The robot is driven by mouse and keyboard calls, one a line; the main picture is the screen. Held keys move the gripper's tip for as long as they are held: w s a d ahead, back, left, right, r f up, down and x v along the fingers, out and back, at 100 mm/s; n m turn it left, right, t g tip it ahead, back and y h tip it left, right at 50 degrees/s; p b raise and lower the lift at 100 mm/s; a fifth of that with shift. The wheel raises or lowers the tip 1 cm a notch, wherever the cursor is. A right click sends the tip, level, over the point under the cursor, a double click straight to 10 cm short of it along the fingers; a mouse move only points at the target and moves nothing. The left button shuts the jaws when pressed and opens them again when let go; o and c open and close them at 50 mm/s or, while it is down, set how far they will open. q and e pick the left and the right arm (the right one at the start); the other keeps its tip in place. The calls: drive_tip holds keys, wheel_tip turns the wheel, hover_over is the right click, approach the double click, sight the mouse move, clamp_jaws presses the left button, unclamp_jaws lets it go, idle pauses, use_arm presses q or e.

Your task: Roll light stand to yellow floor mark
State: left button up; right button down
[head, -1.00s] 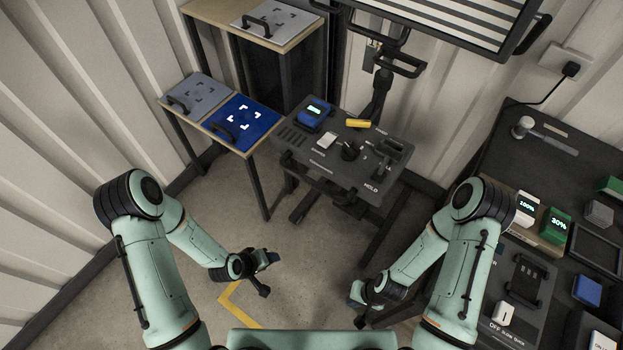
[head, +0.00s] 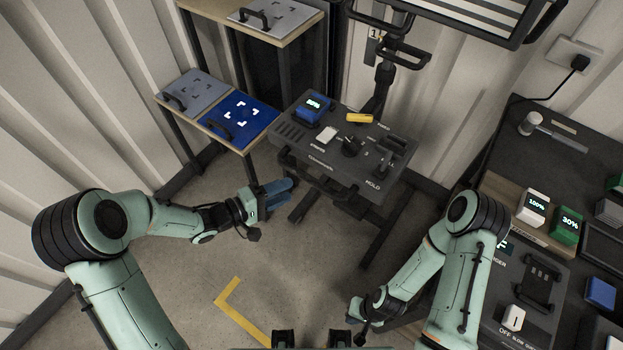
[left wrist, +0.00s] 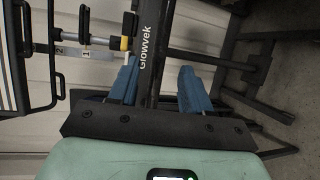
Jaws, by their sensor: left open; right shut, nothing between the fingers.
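The light stand has a striped panel (head: 440,14) at the top right of the head view and a dark post (head: 382,85) with black handles. Its lower part is hidden behind a dark console (head: 340,150). The yellow floor mark (head: 232,308) is an L-shaped line on the concrete. My left gripper (head: 288,190) is open, low in front of the console's left side. In the left wrist view its blue fingers (left wrist: 157,80) appear on either side of a dark post marked Glowvek (left wrist: 150,45); contact is not visible. My right gripper (head: 357,322) is shut and empty at the lower right.
A shelf with blue and grey panels (head: 238,120) stands at the left wall. A dark workbench (head: 540,275) with boxes and a hammer fills the right side. The floor around the yellow mark is clear. Dark legs stand under the console.

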sight(308, 182)
use_arm(q)
drive_tip(key=x, duration=0.9)
drive_tip(key=shift+w+d+f, duration=0.1)
clamp_jaws()
